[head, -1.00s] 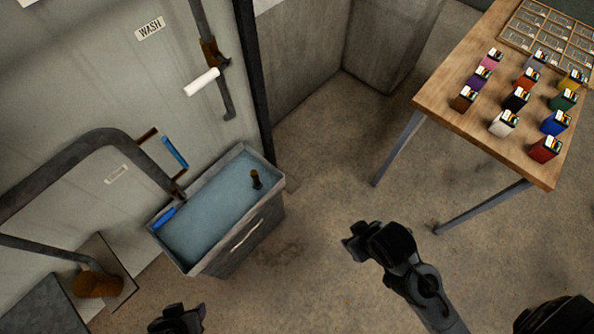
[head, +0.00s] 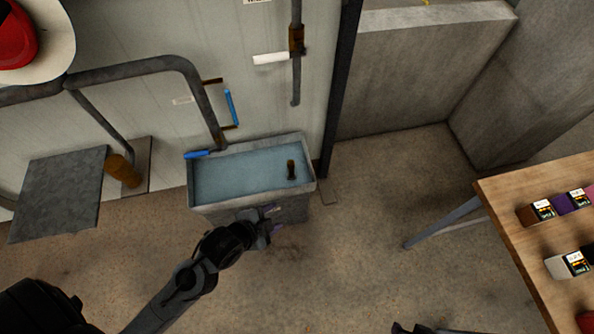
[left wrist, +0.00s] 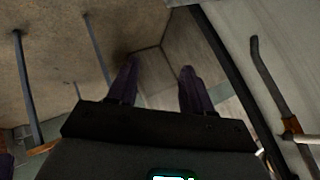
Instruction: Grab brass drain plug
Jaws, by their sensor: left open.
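The brass drain plug (head: 291,170) is a small dark brassy post standing in the right part of the water-filled trough (head: 198,200). My left gripper (head: 275,218) is at the trough's front wall in the head view, below and left of the plug in the picture, and apart from it. Its two purplish fingers are spread with nothing between them in the left wrist view (left wrist: 158,85). The plug is not seen in the left wrist view. A dark tip of my right gripper (head: 412,328) shows at the bottom edge; its fingers cannot be made out.
A blue-handled item (head: 197,154) lies on the trough's back left rim. A bent pipe (head: 205,105) comes down behind the trough. A wooden table (head: 515,260) with small coloured boxes stands at the right. The floor between trough and table is clear.

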